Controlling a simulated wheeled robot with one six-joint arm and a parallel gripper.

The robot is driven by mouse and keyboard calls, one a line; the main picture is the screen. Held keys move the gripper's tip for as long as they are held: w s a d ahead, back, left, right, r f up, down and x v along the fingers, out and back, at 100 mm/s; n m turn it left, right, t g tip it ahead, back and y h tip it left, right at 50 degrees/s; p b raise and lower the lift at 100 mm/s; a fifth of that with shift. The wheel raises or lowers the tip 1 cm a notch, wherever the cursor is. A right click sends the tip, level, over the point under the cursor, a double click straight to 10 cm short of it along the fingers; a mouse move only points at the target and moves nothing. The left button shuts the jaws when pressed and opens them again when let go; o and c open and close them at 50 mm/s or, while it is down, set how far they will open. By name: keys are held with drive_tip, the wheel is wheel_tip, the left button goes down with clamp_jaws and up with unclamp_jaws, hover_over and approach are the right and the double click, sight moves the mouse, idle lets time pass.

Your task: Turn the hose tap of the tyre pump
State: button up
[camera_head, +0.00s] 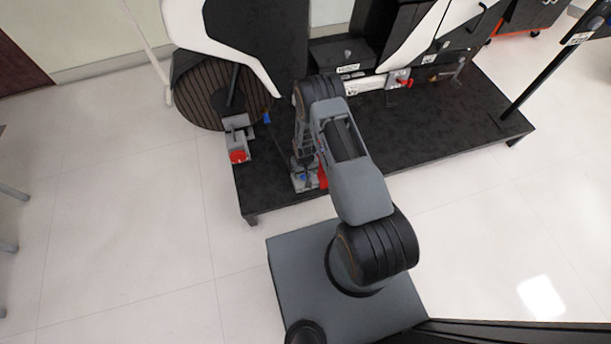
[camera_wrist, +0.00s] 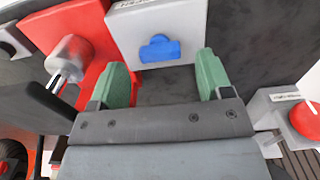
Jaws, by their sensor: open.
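A blue tap-like knob (camera_wrist: 160,48) sits on the face of a light grey block (camera_wrist: 158,20) in the wrist view. I take it for the hose tap, though no label on it is readable. My gripper (camera_wrist: 164,72) is open, with its two green fingertips apart. The knob shows beyond the gap between them, and nothing is held. A red body (camera_wrist: 85,27) with a round metal knob (camera_wrist: 68,58) stands just left of the grey block. In the head view, a small grey and red unit (camera_head: 304,180) lies under my arm, which hides part of it.
A red round knob (camera_wrist: 305,120) on a grey block is at the right of the wrist view; a red knob (camera_head: 238,156) also shows on the platform in the head view. The black platform (camera_head: 430,135) carries white and black panels. The pale floor (camera_head: 120,220) is clear at left.

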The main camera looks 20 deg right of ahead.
drive_tip(key=shift+f, duration=1.2)
drive_tip(key=shift+c, duration=0.4)
